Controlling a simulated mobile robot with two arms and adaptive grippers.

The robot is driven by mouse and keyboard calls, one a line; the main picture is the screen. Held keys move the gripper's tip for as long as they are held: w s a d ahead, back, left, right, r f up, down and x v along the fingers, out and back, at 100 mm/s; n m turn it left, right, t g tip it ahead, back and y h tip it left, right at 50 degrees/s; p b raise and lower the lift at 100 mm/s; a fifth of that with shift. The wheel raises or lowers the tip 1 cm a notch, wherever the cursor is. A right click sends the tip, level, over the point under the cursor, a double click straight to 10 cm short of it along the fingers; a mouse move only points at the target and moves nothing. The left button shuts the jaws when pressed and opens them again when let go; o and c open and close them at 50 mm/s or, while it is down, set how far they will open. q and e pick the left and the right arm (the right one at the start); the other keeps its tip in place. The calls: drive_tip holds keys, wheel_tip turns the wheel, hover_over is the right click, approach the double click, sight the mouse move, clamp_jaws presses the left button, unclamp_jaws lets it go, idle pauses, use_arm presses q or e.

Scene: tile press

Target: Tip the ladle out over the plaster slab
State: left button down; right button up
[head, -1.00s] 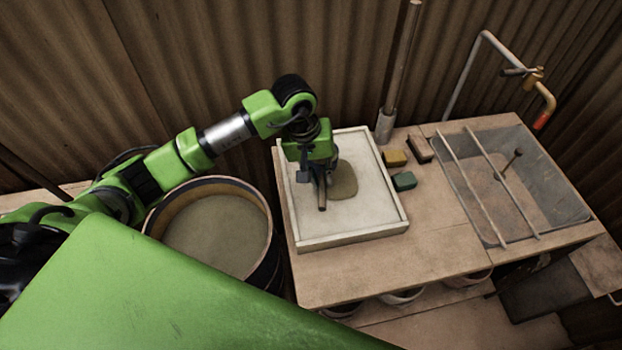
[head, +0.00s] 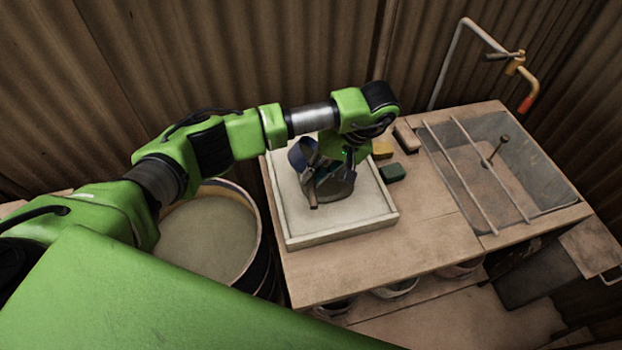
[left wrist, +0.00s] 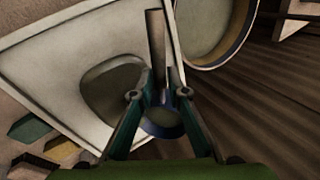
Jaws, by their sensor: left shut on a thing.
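My left gripper (head: 326,176) is shut on the handle of the ladle (head: 313,194) above the plaster slab (head: 290,212). The ladle's bluish bowl (head: 302,154) is tilted and hangs over the slab's left back part. In the left wrist view the wooden handle (left wrist: 157,42) runs up from between the fingers, with the blue bowl (left wrist: 162,123) below. I cannot tell whether anything is left in the bowl. A grey-green patch of slip (head: 338,190) lies on the slab, partly hidden by my gripper; it also shows in the left wrist view (left wrist: 112,92). My right gripper is not in view.
A round tub of grey-green slip (head: 208,236) stands left of the slab. Small yellow (head: 382,149) and green (head: 392,173) blocks lie to its right. Further right is a sink (head: 520,165) with two rods across it and a tap (head: 515,66). The table's front is clear.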

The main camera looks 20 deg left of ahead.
use_arm(q)
drive_tip(key=y, duration=0.1)
drive_tip(key=d+g+y, duration=0.1)
drive_tip(key=r+y, duration=0.1)
drive_tip(key=y, duration=0.1)
drive_tip(key=shift+w+d, duration=0.2)
drive_tip(key=shift+w, duration=0.05)
drive_tip(key=shift+d+r+g+y, duration=0.1)
drive_tip(key=shift+g+y, duration=0.2)
drive_tip(key=shift+y, duration=0.1)
drive_tip(key=shift+w+r, duration=0.1)
drive_tip(key=shift+r, duration=0.05)
idle(1.2)
